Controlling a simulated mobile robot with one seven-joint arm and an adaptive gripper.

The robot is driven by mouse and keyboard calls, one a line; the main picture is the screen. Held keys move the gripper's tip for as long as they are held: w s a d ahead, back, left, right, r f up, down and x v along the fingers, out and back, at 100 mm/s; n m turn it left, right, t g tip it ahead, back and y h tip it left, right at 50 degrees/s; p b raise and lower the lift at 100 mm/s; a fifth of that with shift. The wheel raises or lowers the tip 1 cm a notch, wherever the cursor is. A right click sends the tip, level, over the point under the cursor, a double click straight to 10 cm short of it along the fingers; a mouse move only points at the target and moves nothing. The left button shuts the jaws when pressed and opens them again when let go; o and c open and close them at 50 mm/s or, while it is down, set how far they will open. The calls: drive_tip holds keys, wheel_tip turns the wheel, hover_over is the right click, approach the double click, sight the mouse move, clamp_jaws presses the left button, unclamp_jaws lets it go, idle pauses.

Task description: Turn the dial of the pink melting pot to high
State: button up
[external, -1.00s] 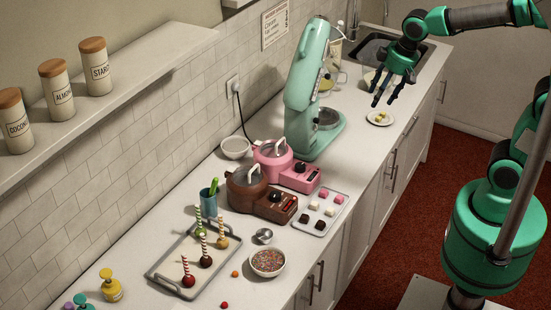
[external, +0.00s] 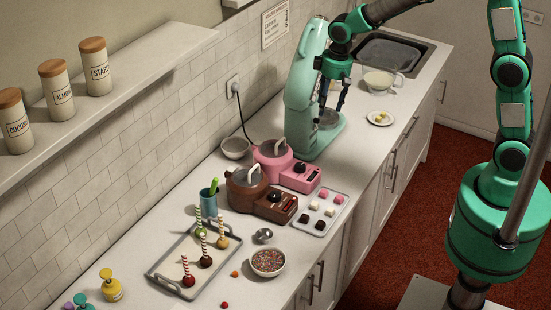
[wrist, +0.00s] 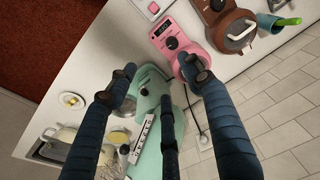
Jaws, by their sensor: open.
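The pink melting pot (external: 268,172) stands on the counter between the brown melting pot and the mint stand mixer. Its control box points right, with a dark dial (external: 300,167) on top. In the wrist view the pink pot (wrist: 186,66) lies beyond the fingers, and its dial (wrist: 171,43) shows as a dark knob beside a small display. I cannot read the dial's setting. My gripper (external: 331,108) is open and empty, fingers down, in front of the mixer and above and to the right of the pink pot. It also shows in the wrist view (wrist: 156,84), touching nothing visible.
The mint stand mixer (external: 303,95) is close behind my gripper. The brown melting pot (external: 246,196) stands nearer the camera, and a tray of sweets (external: 334,222) lies right of the pots. A small plate (external: 380,123) sits near the counter edge. A cord runs to the wall.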

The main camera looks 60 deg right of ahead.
drive_tip(key=g+p, duration=0.2)
drive_tip(key=p, duration=0.3)
hover_over(300, 165)
wheel_tip(300, 165, down, 12)
drive_tip(key=shift+f, duration=0.6)
drive_tip(key=shift+f, duration=0.1)
drive_tip(key=shift+f+p, duration=1.05)
drive_tip(key=shift+f, duration=5.75)
drive_tip(key=c, duration=1.2)
